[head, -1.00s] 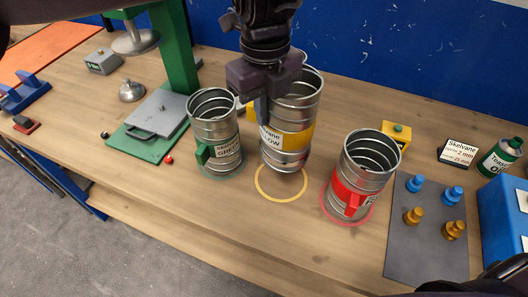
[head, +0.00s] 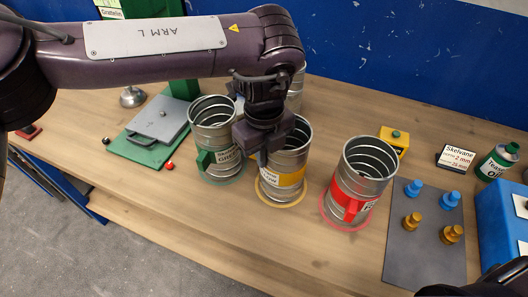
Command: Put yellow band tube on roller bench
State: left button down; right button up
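The yellow band tube (head: 291,179) is a ribbed metal cylinder with a yellow band and a label. It is upright inside the yellow ring (head: 282,200) on the wooden bench, its base at or very near the surface. My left gripper (head: 262,158) points down at the tube's upper left wall and appears shut on it; the fingers are partly hidden. My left arm crosses the top of the view. No roller bench can be made out. My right gripper is not clearly in view.
The green tube (head: 212,137) stands close on the left and the red tube (head: 361,172) on the right. Part of a metal cylinder (head: 296,92) shows behind my gripper. A grey mat (head: 420,258) with blue and brass pieces lies at right. The front of the bench is clear.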

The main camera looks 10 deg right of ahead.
pick_arm(q)
jog(key=shift+f, duration=0.15)
jog(key=c, duration=1.7)
grip_release()
jog(key=shift+o, duration=0.3)
pick_arm(e)
jog(key=shift+d+f, duration=0.1)
jog(key=shift+d, duration=0.1)
jog(key=shift+d, duration=0.1)
pick_arm(q)
notch_tip(320, 180, up, 5)
jog(key=shift+r+b, duration=0.1)
jog(key=shift+b, duration=0.65)
notch_tip(320, 180, up, 7)
jog(key=shift+r, duration=0.1)
pick_arm(e)
jog(key=shift+s+f, duration=0.1)
jog(key=shift+f, duration=0.5)
